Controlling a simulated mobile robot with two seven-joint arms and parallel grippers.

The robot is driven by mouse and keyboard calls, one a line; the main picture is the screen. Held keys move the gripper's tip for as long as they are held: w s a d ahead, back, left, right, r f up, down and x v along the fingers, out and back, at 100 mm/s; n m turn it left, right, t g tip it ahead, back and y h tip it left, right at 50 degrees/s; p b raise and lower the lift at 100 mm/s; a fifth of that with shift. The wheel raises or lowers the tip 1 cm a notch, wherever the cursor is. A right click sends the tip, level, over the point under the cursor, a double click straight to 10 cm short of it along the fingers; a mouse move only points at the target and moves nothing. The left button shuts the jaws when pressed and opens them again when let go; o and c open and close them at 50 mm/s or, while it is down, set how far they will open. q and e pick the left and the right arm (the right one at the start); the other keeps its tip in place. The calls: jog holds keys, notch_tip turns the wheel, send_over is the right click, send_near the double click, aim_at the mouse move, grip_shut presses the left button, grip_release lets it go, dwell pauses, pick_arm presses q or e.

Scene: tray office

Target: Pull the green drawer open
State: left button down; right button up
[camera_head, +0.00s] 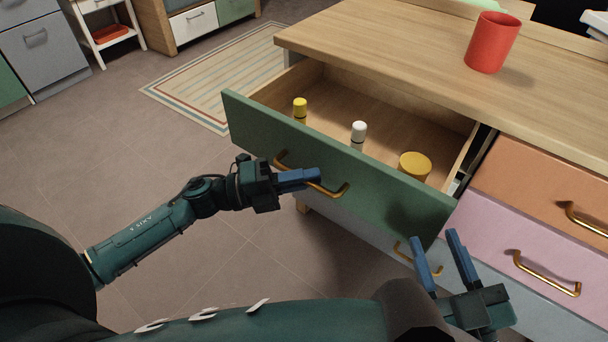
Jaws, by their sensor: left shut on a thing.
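The green drawer (370,191) stands pulled out from the wooden desk, with its inside showing. Its brass handle (336,191) is on the front panel. My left gripper (312,178) is at this handle, its blue fingers shut on it. The fingers hide part of the handle. Inside the drawer are a yellow-capped bottle (300,107), a white-capped bottle (359,132) and a round yellow lid (414,165). The front panel hides their lower parts. My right gripper (437,243) is open and empty, below the right end of the green front.
A red cup (492,42) stands on the desk top (400,50). An orange drawer (545,180) and a pink drawer (530,245) are shut at the right. A striped rug (215,80) lies on the floor behind. Open floor lies left of the drawer.

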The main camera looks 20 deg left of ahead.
pick_arm(q)
jog(key=shift+s+a, duration=0.15)
jog(key=shift+s, duration=0.1)
jog(key=c, duration=1.5)
grip_release()
jog(key=p+v, duration=0.1)
jog(key=v, duration=1.2)
